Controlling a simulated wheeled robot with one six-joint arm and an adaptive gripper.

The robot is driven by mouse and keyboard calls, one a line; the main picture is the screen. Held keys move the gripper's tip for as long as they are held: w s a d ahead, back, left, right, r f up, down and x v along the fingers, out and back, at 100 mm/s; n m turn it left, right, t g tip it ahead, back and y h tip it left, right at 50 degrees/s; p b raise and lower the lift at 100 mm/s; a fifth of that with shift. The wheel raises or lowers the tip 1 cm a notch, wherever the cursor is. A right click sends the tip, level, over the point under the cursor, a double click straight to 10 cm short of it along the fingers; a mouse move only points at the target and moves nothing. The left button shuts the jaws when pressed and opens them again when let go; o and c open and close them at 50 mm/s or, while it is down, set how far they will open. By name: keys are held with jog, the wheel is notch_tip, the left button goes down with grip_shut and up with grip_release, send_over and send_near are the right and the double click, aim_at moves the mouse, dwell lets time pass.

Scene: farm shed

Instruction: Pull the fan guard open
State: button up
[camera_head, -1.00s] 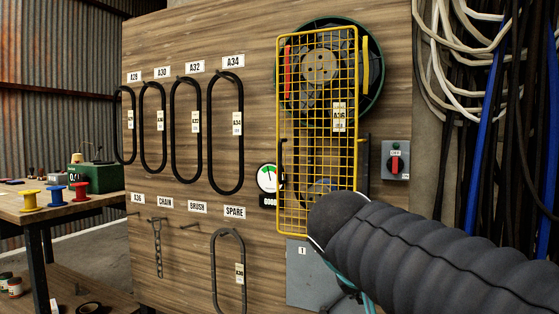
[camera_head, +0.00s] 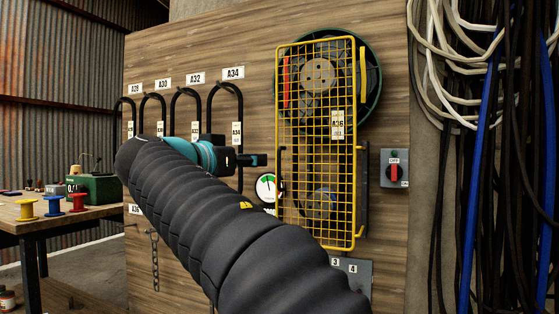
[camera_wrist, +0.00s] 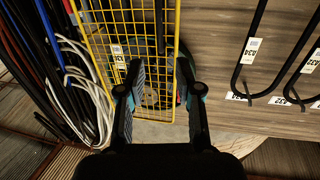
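The fan guard (camera_head: 347,215) is a tall yellow wire-mesh frame on the wooden board, in front of a green-rimmed wheel and a lower pulley. It carries an A36 label and shows no clear gap along its edges. A black handle (camera_head: 281,165) is at its left edge. My gripper (camera_head: 262,160) is just left of this handle, pointing right. In the wrist view my gripper (camera_wrist: 157,68) has its two fingers spread apart, with the guard (camera_wrist: 86,28) beyond them and the black handle (camera_wrist: 160,25) between them in the picture. I cannot tell whether they touch it.
A round gauge (camera_head: 267,187) sits left of the guard's lower part. Black belts (camera_head: 147,108) hang at the left. A switch box with a red knob (camera_head: 394,168) is at the right, near hanging cables (camera_head: 478,130). A workbench (camera_head: 70,220) with spools stands at the far left.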

jog(key=p, duration=0.1)
send_over(279, 185)
jog(key=shift+w, duration=0.35)
grip_shut()
